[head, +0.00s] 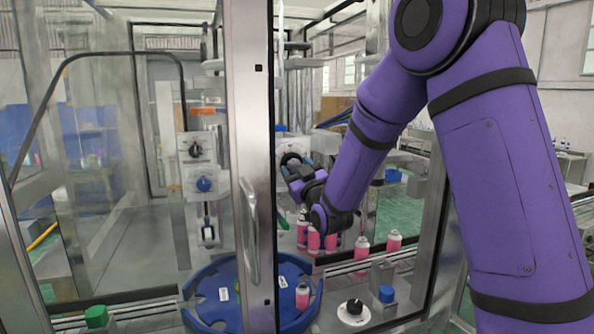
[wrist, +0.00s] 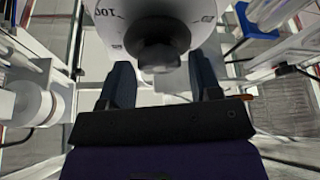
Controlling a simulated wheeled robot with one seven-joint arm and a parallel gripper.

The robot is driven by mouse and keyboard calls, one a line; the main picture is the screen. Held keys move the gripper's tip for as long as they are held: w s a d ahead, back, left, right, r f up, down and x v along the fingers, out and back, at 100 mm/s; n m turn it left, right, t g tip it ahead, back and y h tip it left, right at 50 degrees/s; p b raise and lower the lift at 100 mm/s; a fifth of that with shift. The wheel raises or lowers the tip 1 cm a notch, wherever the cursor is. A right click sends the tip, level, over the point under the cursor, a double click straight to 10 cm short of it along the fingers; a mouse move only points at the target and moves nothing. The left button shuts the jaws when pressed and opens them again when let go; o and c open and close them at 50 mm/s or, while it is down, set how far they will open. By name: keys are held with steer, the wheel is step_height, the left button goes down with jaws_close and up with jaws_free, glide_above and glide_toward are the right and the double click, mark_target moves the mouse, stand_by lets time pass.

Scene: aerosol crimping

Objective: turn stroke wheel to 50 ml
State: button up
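The stroke wheel shows in the wrist view as a white dial (wrist: 107,35) with a dark round knob (wrist: 158,32) at its middle. A "100" is printed at the dial's left; another number at its right is too small to read surely. My gripper (wrist: 160,75) is open, with one finger to each side of the knob's lower part and gaps visible between. No pointer setting can be made out. In the head view my gripper (head: 293,172) is at the machine's column, just in front of the wheel (head: 291,158), which it partly hides.
A blue turntable (head: 215,290) and several pink cans (head: 362,248) stand below my gripper. A steel door frame (head: 250,130) with a handle is close on the left. Two other knobs (head: 204,184) are behind glass.

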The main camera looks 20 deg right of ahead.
steer(key=shift+o, duration=0.5)
steer(key=v, duration=1)
steer(key=shift+s+f, duration=0.2)
steer(key=shift+s, duration=0.2)
steer(key=s+d+r+m+g+h, duration=0.1)
steer(key=s+g, duration=0.4)
steer(key=s, duration=0.5)
steer(key=s+d+r+m+g+h, duration=0.1)
steer(key=s+m+g, duration=0.1)
steer(key=s+g, duration=0.4)
steer(key=s+d+r+m+g+h, duration=0.1)
steer(key=s+g, duration=0.4)
steer(key=s, duration=0.9)
steer(key=shift+s+r+m+g, duration=0.3)
steer(key=shift+r+m+g, duration=0.15)
steer(key=shift+m, duration=0.35)
